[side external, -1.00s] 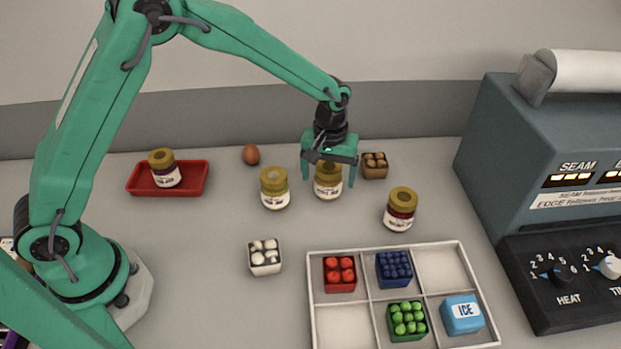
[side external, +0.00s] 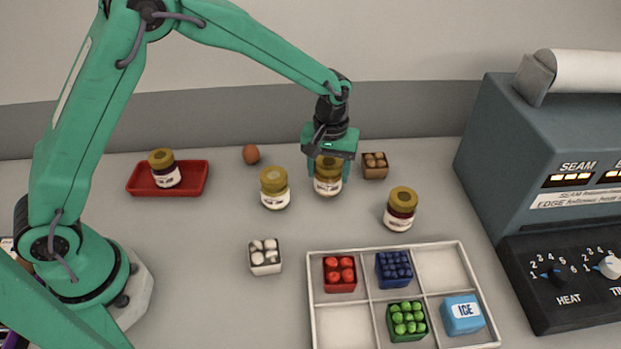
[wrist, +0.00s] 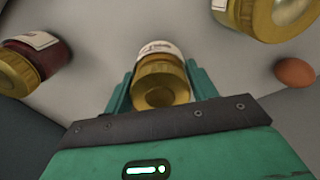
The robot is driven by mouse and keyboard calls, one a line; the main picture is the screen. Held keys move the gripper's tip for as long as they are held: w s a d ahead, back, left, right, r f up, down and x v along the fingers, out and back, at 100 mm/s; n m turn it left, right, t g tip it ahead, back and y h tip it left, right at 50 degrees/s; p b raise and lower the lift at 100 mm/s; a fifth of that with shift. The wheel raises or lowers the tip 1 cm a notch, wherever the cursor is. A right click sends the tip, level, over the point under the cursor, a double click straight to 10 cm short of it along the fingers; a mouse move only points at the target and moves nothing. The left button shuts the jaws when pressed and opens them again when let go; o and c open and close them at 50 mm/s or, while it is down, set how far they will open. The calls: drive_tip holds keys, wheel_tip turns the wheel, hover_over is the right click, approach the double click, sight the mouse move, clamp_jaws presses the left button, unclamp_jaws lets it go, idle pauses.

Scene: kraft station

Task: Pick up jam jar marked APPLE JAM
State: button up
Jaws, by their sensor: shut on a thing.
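My gripper (side external: 328,172) is shut on a gold-lidded jar (side external: 328,185) with pale amber contents and a white label, standing on the counter. In the wrist view the same jar (wrist: 160,79) sits between the two green fingers of my gripper (wrist: 160,85). Its label is too small and too cut off to read. A jar with yellowish contents (side external: 274,190) stands just left of it. A dark red jar (side external: 400,212) stands to the right. Another dark red jar (side external: 165,170) stands in the red tray (side external: 198,190). I cannot tell which label says APPLE JAM.
A brown egg (side external: 251,154) and a small brown box (side external: 375,166) lie near the held jar. A white box of eggs or mushrooms (side external: 265,257) stands in front. A divided white tray (side external: 340,325) holds red, blue, green and ICE boxes. A sealing machine (side external: 545,180) stands at right.

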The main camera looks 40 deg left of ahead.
sight(330, 165)
drive_tip(key=r, duration=0.3)
drive_tip(key=shift+s+d+r, duration=0.3)
drive_tip(key=shift+s+d, duration=0.05)
drive_tip(key=shift+d, duration=0.05)
drive_tip(key=s+d+r, duration=0.6)
drive_tip(key=s+d, duration=0.1)
drive_tip(key=s, duration=0.1)
drive_tip(key=shift+w+d+r, duration=0.1)
drive_tip(key=shift+w+r, duration=0.05)
drive_tip(key=shift+w, duration=0.1)
